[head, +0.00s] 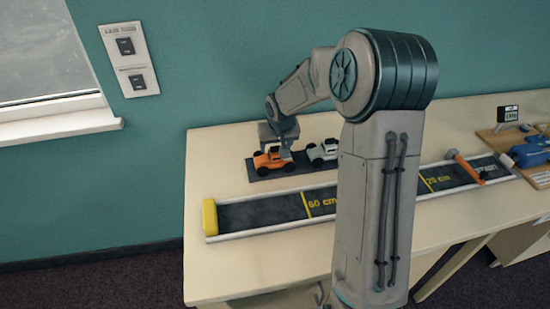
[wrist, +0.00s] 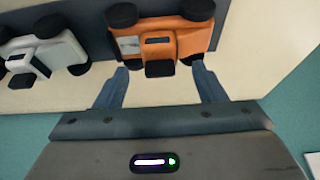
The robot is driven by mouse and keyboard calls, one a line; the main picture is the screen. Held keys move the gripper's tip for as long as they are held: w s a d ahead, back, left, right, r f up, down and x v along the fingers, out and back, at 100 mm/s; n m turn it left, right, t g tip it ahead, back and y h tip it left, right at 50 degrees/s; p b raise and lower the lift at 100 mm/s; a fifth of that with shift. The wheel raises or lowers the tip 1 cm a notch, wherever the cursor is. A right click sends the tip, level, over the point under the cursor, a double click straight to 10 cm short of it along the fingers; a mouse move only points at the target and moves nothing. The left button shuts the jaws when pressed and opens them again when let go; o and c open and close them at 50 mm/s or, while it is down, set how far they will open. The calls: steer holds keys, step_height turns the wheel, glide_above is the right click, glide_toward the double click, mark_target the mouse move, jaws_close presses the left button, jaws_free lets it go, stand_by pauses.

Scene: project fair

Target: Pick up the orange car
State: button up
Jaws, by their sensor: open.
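The orange car (head: 272,160) with black wheels stands at the left end of a dark mat (head: 258,175) on the table. Whether the fingers touch the car cannot be told.
A pale green-white car (head: 322,151) stands just right of the orange one and shows in the wrist view (wrist: 42,50). A track (head: 265,213) with a yellow end block (head: 209,217) lies in front. An orange hammer-like object (head: 464,166) lies at the right.

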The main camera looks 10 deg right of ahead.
steer(key=shift+x, duration=1.45)
steer(key=c, duration=1.1)
steer(key=shift+r, duration=0.1)
